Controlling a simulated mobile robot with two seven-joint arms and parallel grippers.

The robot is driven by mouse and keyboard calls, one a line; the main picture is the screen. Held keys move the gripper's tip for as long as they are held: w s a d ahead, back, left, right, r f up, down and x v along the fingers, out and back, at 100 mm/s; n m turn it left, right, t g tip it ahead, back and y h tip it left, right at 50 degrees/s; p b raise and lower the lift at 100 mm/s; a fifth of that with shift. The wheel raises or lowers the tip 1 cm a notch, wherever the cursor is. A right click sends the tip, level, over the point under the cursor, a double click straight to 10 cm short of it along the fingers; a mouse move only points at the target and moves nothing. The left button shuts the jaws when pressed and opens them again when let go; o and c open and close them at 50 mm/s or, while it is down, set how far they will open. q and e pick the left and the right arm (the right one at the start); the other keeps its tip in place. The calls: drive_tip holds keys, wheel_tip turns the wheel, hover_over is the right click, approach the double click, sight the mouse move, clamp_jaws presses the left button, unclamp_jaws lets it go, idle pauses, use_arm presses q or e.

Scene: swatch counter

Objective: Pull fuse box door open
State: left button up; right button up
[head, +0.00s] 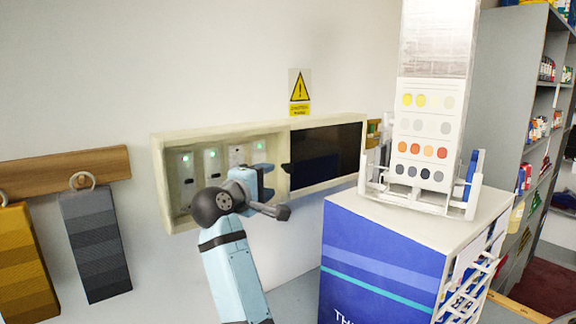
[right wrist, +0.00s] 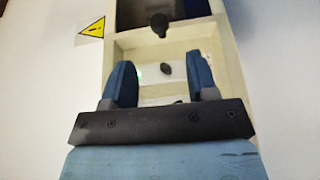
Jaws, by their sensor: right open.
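The fuse box (head: 165,190) is a shallow cream frame on the wall. Its left half shows grey switch modules with green lights. A dark glossy door panel (head: 330,145) covers its right half in the head view. A dark knob (right wrist: 158,24) shows by the panel's edge in the right wrist view. My right gripper (head: 268,180) is in front of the box near the middle divider. In the right wrist view its blue fingers (right wrist: 162,82) are spread and empty, with the box interior behind them and the knob beyond their tips. My left gripper is not in view.
A yellow warning sign (head: 299,92) is on the wall above the box. A blue and white cabinet (head: 385,255) with a colour-chart stand (head: 425,130) is close on the right. Swatch bundles (head: 95,245) hang from a wooden rail (head: 60,172) at left.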

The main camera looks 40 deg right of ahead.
sight(287, 170)
drive_tip(key=p+x, duration=0.2)
drive_tip(key=x, duration=0.6)
drive_tip(key=shift+d+r+p, duration=0.1)
drive_tip(key=shift+d+p, duration=0.05)
drive_tip(key=shift+p, duration=0.2)
drive_tip(key=shift+w+d, duration=0.2)
drive_tip(key=shift+d, duration=0.5)
drive_tip(key=shift+c, duration=0.4)
clamp_jaws()
